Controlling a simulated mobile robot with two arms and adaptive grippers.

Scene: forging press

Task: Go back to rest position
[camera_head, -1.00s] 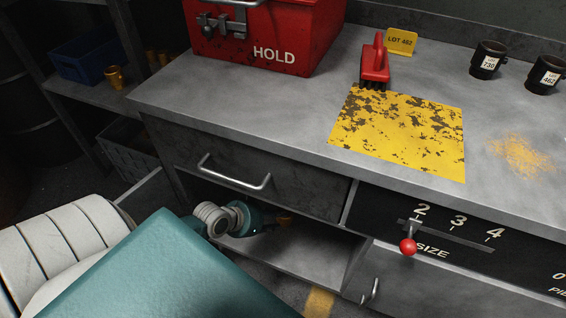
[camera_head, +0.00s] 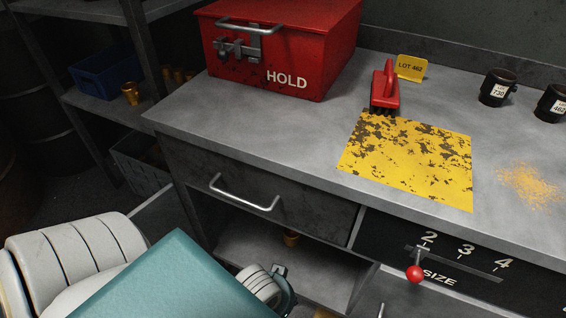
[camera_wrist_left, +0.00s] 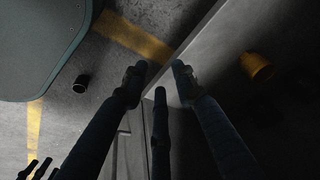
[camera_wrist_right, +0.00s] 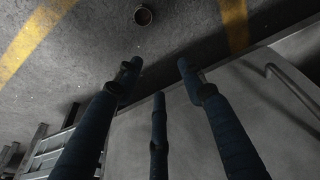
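My left arm enters the head view from the bottom left. Its wrist (camera_head: 262,285) shows in front of the lower shelf, and its fingers are hidden there. In the left wrist view my left gripper (camera_wrist_left: 158,72) has its fingers apart with nothing between them. A brass cup (camera_wrist_left: 257,67) is to the right of the fingers, apart from them; a brass cup also shows on the lower shelf in the head view (camera_head: 291,239). My right gripper (camera_wrist_right: 158,66) is open and empty in the right wrist view, above the floor near a grey panel with a bar handle (camera_wrist_right: 295,86). It is outside the head view.
The bench holds a red HOLD box (camera_head: 275,60), red brush (camera_head: 388,88), yellow worn sheet (camera_head: 410,160) and two black cups (camera_head: 497,88). A red-knobbed lever (camera_head: 415,273) projects from the bench front. A dark cup stands on the floor (camera_wrist_left: 82,84).

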